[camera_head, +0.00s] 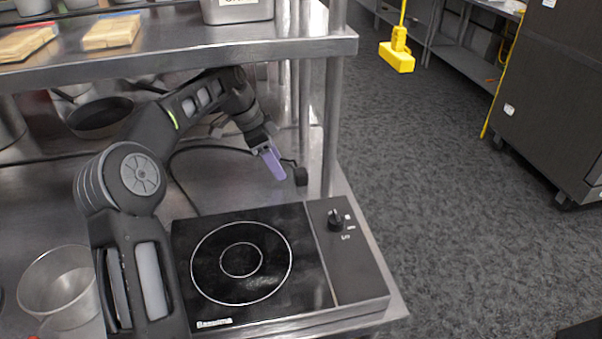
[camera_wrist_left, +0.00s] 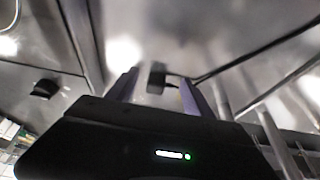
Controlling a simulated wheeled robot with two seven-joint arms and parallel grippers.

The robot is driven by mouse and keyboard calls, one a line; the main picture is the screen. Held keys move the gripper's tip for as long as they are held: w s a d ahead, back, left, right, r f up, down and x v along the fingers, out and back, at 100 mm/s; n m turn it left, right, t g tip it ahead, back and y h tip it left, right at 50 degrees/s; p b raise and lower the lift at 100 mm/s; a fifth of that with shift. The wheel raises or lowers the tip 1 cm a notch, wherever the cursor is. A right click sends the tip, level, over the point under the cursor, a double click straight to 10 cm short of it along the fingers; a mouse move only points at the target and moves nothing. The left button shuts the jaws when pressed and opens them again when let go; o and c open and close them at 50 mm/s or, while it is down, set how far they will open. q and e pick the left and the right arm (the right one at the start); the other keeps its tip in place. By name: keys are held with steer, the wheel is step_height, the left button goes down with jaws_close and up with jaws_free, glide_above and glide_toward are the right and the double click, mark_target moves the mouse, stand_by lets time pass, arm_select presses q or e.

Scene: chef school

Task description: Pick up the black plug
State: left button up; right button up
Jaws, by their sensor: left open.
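The black plug (camera_head: 300,175) lies on the steel counter behind the cooktop, near the shelf post, with a black cord trailing off to the left. My left gripper (camera_head: 273,164), with pale purple fingers, is just left of the plug and appears close to it. In the left wrist view, the open gripper (camera_wrist_left: 158,80) has one finger on each side of a dark block that looks like the plug (camera_wrist_left: 156,77). I cannot tell whether the fingers touch it. My right gripper is not in view.
A black induction cooktop (camera_head: 240,262) with a knob (camera_head: 336,219) sits in front. A steel pot (camera_head: 60,287) stands at lower left. The upper shelf (camera_head: 180,48) and its post (camera_head: 332,125) are close to my left arm.

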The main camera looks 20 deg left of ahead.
mark_target(304, 170)
arm_select(q)
steer(key=w+d, duration=0.2)
steer(key=d, duration=0.1)
steer(key=shift+w+d+p, duration=0.15)
steer(key=shift+w+p, duration=0.15)
steer(key=shift+p, duration=0.05)
steer(key=shift+d, duration=0.1)
steer(key=shift+w+d, duration=0.3)
steer(key=shift+d, duration=0.05)
steer(key=p+x, duration=0.1)
steer(key=x, duration=0.4)
jaws_close()
stand_by(0.7)
